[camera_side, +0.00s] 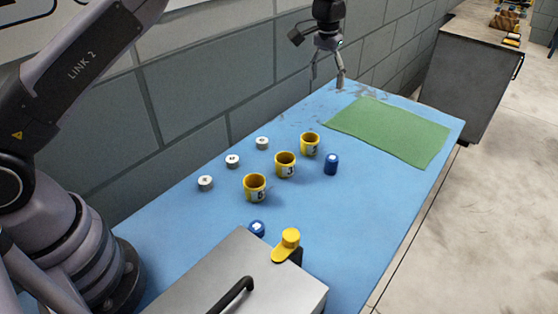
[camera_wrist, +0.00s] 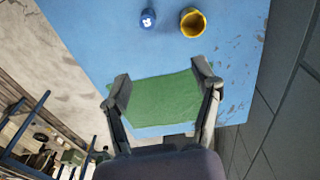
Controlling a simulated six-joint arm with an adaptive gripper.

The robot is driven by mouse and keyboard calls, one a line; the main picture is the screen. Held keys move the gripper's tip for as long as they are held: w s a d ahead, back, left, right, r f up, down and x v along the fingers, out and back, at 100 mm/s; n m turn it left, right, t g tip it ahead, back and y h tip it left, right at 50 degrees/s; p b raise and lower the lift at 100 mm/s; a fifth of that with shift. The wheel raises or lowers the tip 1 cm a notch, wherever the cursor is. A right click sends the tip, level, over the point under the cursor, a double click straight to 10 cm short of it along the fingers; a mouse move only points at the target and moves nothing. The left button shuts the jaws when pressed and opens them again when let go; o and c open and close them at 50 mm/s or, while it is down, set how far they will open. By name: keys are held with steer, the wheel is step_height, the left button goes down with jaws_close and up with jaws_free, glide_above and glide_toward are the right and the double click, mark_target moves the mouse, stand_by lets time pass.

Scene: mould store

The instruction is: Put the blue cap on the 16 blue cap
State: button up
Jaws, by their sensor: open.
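One blue cap (camera_side: 331,164) stands upright on the blue table, right of the yellow cups. A second blue cap (camera_side: 257,228) with a white label on top sits near the grey metal box, partly hidden by it. In the wrist view one blue cap (camera_wrist: 148,20) with a white label shows at the top edge; its number is too small to read surely. My gripper (camera_side: 327,78) is open and empty above the far end of the table. In the wrist view its fingers (camera_wrist: 162,80) are spread over the green mat, away from both caps.
Three numbered yellow cups (camera_side: 285,164) stand in a row, with three white round pieces (camera_side: 232,161) to their left. A green mat (camera_side: 390,131) lies at the far end. The metal box (camera_side: 235,282) with a yellow-topped part (camera_side: 288,243) fills the near end. A wall borders the left.

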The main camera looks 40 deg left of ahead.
steer(key=s+a+r+t, duration=0.1)
steer(key=s+a+r, duration=0.4)
steer(key=s+r, duration=0.5)
steer(key=s+a+r+t, duration=0.2)
steer(key=s+a+r, duration=0.3)
steer(key=s+r, duration=0.4)
steer(key=s+a+f+t, duration=0.1)
steer(key=s+a+f, duration=0.1)
steer(key=s, duration=1)
steer(key=s+a+f, duration=0.2)
steer(key=s, duration=0.9)
steer(key=shift+s+t, duration=0.4)
steer(key=shift+a, duration=0.1)
